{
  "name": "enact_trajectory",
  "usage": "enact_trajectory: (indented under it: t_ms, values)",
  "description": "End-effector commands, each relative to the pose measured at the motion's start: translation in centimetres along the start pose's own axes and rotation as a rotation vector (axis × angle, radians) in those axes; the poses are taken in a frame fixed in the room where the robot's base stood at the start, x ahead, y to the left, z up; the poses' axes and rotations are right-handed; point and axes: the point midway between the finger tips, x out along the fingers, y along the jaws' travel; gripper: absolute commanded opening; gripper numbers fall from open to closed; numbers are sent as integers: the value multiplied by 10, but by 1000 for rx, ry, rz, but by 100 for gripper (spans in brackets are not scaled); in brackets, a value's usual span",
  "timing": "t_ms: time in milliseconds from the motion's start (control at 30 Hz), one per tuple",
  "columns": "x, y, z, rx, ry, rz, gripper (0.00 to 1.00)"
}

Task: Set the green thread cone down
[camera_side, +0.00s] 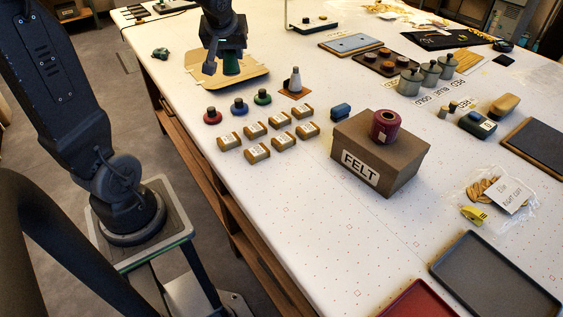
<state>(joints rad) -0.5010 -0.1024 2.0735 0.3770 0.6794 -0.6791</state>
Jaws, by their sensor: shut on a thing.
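The green thread cone (231,64) is between the jaws of my gripper (227,60), at the upper left of the table. My gripper is shut on it, and its fingers hide part of the cone. The cone is over or on a tan cardboard piece (251,72); I cannot tell whether its base touches. A pale grey cone (295,79) stands upright on a small brown base to the right of it.
Red (212,116), blue and green knobbed discs stand in front of the cardboard, near several small labelled brown blocks (257,153). A brown FELT box (387,158) with a maroon spool (385,126) on top stands at centre right. White table surface lies bare left of the discs.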

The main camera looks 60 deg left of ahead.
Motion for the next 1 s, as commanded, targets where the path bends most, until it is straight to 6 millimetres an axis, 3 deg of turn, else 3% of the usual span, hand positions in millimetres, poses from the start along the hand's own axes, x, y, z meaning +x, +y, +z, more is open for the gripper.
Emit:
enact_trajectory:
  t_ms: [100,300,567,1000]
  values:
    - [-27,25,50,119,2,78,14]
    - [-54,40,114,267,2,174,14]
    - [-63,46,149,339,-2,215,14]
    - [-50,106,215,350,-3,214,14]
